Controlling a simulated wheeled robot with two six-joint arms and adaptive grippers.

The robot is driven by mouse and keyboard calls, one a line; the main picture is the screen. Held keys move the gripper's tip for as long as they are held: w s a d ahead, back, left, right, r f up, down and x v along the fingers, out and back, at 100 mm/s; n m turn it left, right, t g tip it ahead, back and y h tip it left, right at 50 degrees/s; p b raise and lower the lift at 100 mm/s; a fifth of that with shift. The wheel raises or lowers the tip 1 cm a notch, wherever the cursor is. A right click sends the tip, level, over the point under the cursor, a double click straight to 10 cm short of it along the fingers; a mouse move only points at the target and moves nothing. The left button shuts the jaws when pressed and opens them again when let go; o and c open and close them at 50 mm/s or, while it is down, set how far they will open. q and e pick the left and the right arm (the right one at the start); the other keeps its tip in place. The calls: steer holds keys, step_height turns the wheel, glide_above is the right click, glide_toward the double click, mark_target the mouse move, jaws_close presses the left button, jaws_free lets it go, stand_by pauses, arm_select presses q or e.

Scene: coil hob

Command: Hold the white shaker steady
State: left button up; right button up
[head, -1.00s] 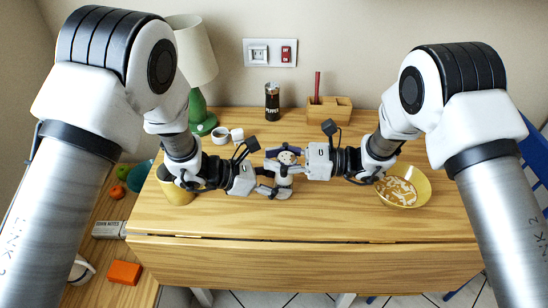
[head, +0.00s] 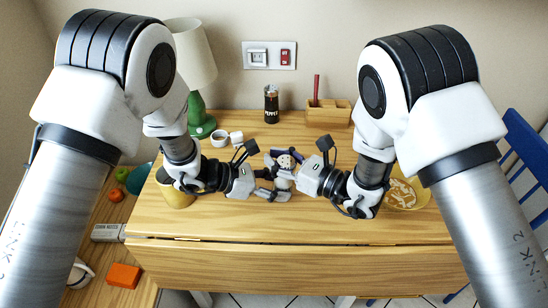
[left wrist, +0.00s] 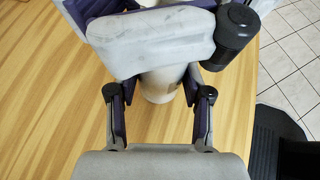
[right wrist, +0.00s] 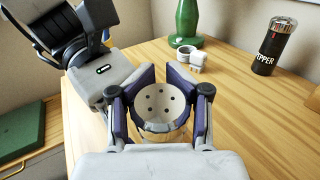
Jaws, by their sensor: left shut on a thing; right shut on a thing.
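The white shaker (head: 286,161) stands upright on the table, with dark holes in its pale round top. The right wrist view shows this top (right wrist: 162,104) between the fingers of my right gripper (right wrist: 161,96), which is shut on the upper part. My left gripper (head: 280,182) is shut on the lower part, coming from the left. In the left wrist view, the shaker's white lower body (left wrist: 163,83) shows between the left fingers (left wrist: 160,92), and my right gripper hides its upper part.
The pepper jar (head: 271,104), a wooden box (head: 330,112) and white cups (head: 220,138) stand farther back. A yellow bowl (head: 408,193) is partly behind my right arm. A green lamp (head: 200,115) is at back left. The table front (head: 300,228) is clear.

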steer(key=shift+d+f, duration=0.1)
stand_by(0.4)
steer(key=o, duration=1.1)
steer(key=v, duration=1.2)
steer(key=shift+s, duration=0.15)
steer(key=shift+o, duration=0.2)
